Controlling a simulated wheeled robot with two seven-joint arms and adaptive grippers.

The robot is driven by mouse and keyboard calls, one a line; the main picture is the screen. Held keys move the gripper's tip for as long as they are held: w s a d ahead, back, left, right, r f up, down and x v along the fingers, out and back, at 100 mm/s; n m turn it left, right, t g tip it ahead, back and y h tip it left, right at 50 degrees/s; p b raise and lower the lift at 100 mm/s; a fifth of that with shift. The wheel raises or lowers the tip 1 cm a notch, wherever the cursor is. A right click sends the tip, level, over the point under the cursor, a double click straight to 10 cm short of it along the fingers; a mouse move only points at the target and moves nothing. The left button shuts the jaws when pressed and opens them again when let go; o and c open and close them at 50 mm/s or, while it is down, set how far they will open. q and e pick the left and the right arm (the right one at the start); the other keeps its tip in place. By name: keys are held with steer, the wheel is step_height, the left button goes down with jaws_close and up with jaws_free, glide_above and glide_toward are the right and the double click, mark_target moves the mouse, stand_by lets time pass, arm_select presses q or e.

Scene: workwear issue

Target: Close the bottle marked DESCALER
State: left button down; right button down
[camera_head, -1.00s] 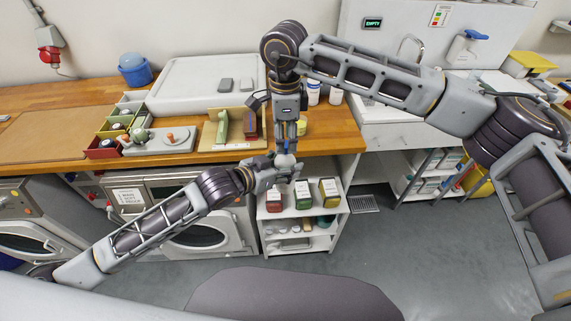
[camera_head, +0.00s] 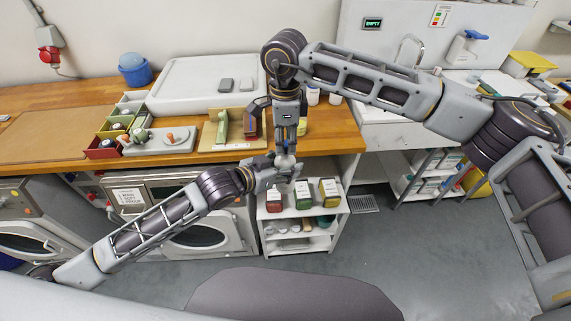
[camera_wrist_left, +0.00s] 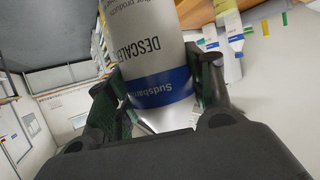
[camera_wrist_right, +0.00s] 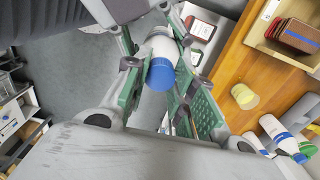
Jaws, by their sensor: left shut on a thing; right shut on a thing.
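The DESCALER bottle (camera_wrist_left: 158,75) is white with a blue band; its lettering is inverted in the left wrist view. My left gripper (camera_head: 283,176) is shut around its body, with one finger on each side. In the head view the bottle (camera_head: 286,160) is small and partly hidden by the grippers, in front of the counter edge. My right gripper (camera_head: 287,145) points down from above it. In the right wrist view a blue cap (camera_wrist_right: 161,74) lies between the right fingers, with the white bottle directly beyond it. How far the cap is seated cannot be told.
White bottles (camera_wrist_right: 275,132) and a yellow cylinder (camera_wrist_right: 243,96) stand on the wooden counter (camera_head: 340,138). Red, green and yellow boxes (camera_head: 302,194) sit on the shelf below. A grey board with knobs (camera_head: 158,143) and small bins (camera_head: 103,149) are to the left.

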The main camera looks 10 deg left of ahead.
steer(key=c, duration=1.1)
jaws_free()
steer(key=shift+r, duration=0.15)
step_height(320, 180, up, 12)
steer(key=shift+a, duration=0.1)
